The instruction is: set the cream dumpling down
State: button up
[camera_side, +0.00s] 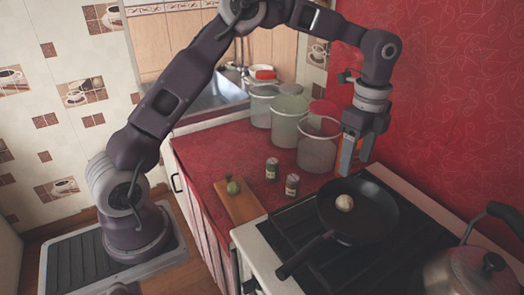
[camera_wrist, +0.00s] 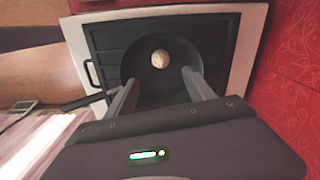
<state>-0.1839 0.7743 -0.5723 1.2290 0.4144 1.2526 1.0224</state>
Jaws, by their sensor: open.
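The cream dumpling (camera_side: 344,202) rests in the dark frying pan (camera_side: 372,222) on the stove. It also shows in the wrist view (camera_wrist: 160,59), inside the pan, beyond my fingertips. My gripper (camera_side: 356,170) is above the pan's far left edge, apart from the dumpling. In the wrist view its two fingers (camera_wrist: 158,82) are spread with nothing between them.
The stove (camera_side: 284,240) has a metal kettle (camera_side: 465,272) at the right. Two small jars (camera_side: 291,186) and a cutting board (camera_side: 238,208) with a green item (camera_side: 232,187) lie left of the pan. Several tall containers (camera_side: 317,150) stand behind, near my gripper.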

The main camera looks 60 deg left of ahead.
jog(key=s+a+r+n+t+y, duration=0.25)
jog(key=s+r+n, duration=0.45)
jog(key=s+r, duration=0.65)
jog(key=s+a+f+n+t+h, duration=0.1)
jog(key=s+n, duration=0.3)
jog(key=s, duration=0.5)
jog(key=s+f+n+t+h, duration=0.1)
jog(key=s+f+n+t, duration=0.1)
jog(key=s+n, duration=0.3)
jog(key=s, duration=0.3)
jog(key=shift+s+a, duration=0.35)
jog(key=shift+a, duration=0.05)
